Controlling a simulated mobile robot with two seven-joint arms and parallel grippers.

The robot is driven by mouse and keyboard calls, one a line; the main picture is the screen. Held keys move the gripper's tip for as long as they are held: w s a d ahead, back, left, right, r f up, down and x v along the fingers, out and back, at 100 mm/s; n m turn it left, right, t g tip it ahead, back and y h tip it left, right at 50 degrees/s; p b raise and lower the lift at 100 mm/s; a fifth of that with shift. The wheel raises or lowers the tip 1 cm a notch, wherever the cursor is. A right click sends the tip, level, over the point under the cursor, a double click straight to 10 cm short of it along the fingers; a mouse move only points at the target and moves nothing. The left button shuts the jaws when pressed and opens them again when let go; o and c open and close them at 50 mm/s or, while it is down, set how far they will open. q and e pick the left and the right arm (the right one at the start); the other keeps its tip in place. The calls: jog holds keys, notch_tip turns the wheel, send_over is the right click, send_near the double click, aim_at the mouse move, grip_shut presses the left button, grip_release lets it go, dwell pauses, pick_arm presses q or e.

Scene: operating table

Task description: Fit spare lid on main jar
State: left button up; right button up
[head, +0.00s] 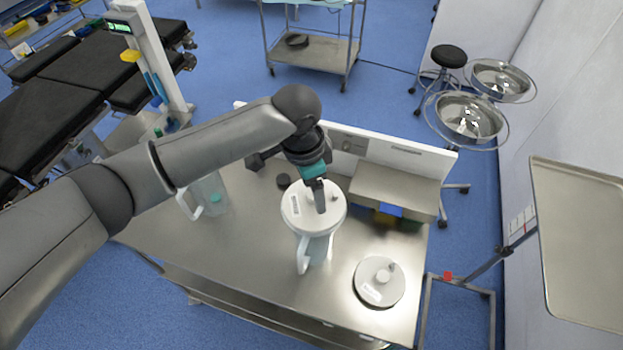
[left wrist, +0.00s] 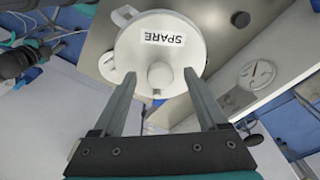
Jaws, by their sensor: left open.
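A clear jar (head: 318,250) with a white handle stands upright on the steel table. A round white lid (head: 297,218) sits on its top. In the left wrist view the lid (left wrist: 185,60) carries a label reading SPARE and has a round centre knob (left wrist: 159,75). My left gripper (head: 320,205) comes down over this lid. In the left wrist view its open fingers (left wrist: 160,82) are on either side of the knob, with gaps. My right gripper is not in view.
Another white lid (head: 372,292) with a knob and label lies at the table's front right. A second clear jar with a handle (head: 190,205) stands left, partly behind my arm. A raised steel shelf (head: 395,190) is at the back right. The front middle of the table (head: 250,265) is clear.

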aim_at(304, 206)
pick_arm(q)
notch_tip(304, 206, up, 15)
jog(key=a, duration=0.1)
jog(key=shift+s+a+b, duration=0.35)
jog(key=shift+b, duration=0.05)
